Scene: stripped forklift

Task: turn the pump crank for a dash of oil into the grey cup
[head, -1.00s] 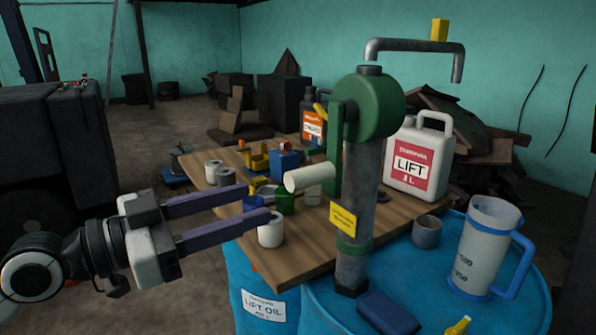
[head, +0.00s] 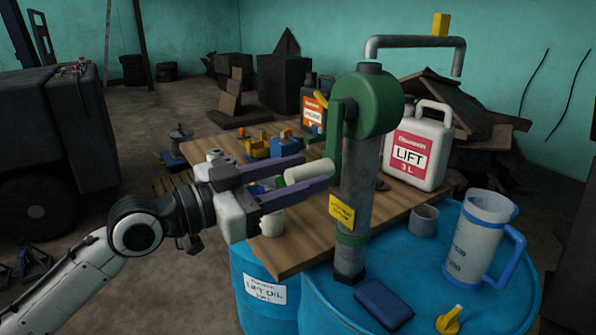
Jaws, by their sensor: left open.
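The pump stands upright on the blue drum, with a green head (head: 376,106), a grey pipe and a bent grey spout (head: 415,42) whose open end points down at the right. Its green crank arm (head: 333,140) hangs on the left of the head and carries a cream cylindrical handle (head: 306,172). My left gripper (head: 314,171) is open, its two purple fingers reaching right, one above and one below the handle in the picture; I cannot tell whether they touch it. The small grey cup (head: 424,221) stands upright on the drum, right of the pump pipe. My right gripper is not in view.
A clear jug with a blue handle (head: 480,238) stands on the blue drum (head: 415,312), near a dark blue block (head: 384,304) and a yellow-handled piece (head: 449,320). A wooden board (head: 300,250) holds a white LIFT can (head: 417,150), a dark orange-labelled can (head: 313,108) and several small items.

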